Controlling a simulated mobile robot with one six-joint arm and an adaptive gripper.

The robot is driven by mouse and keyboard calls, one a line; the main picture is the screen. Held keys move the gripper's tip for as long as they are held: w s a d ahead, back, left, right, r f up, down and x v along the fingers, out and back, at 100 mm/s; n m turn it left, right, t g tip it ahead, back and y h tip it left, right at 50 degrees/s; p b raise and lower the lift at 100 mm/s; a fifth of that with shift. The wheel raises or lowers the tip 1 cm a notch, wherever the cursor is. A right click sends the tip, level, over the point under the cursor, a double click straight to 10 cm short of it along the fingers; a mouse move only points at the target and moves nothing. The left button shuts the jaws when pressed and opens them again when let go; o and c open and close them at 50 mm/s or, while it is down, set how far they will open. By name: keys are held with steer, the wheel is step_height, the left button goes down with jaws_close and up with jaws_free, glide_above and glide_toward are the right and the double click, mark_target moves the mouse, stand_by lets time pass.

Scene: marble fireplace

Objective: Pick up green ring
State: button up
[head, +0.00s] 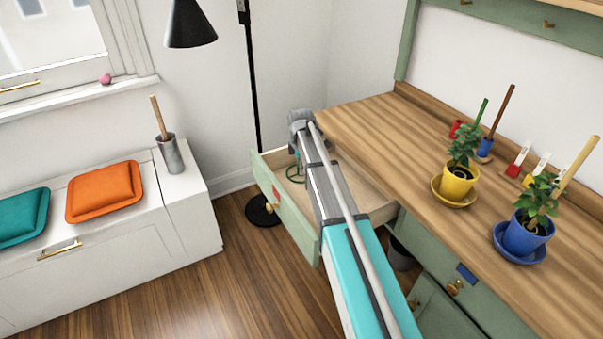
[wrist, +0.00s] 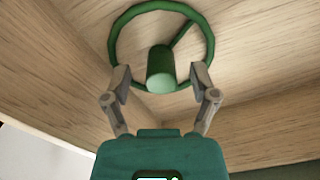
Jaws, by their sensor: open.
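The green ring (wrist: 114,42) lies in the open wooden drawer, in the upper middle of the wrist view. A dark spoke runs inside it to a short green cylinder (wrist: 161,62) that points toward the camera. My gripper (wrist: 160,76) is open, with one fingertip on each side of the cylinder, close to the ring's near rim. I cannot tell whether the fingertips touch the ring. In the head view my arm reaches over the open drawer (head: 345,188), and a small green outline shows beside the arm inside it; most of the gripper is hidden there.
The drawer walls stand close around the gripper. The wooden counter (head: 390,120) is to the right, with a yellow potted plant (head: 458,180) and a blue potted plant (head: 527,235). A black floor lamp (head: 190,25) stands behind; a white bench (head: 120,220) is left.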

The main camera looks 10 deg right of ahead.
stand_by(0.4)
steer(key=c, duration=0.9)
steer(key=shift+c, duration=0.2)
steer(key=shift+r, duration=0.2)
step_height(320, 180, up, 2)
steer(key=p, duration=0.2)
steer(key=shift+r+p, duration=0.1)
steer(key=shift+p, duration=0.25)
steer(key=s+a+r+p, duration=0.2)
steer(key=s+r+p, duration=0.8)
steer(key=s, duration=0.3)
steer(key=shift+s+a+r, duration=0.2)
steer(key=shift+s+a, duration=0.15)
steer(key=shift+s, duration=0.05)
steer(key=shift+s, duration=0.15)
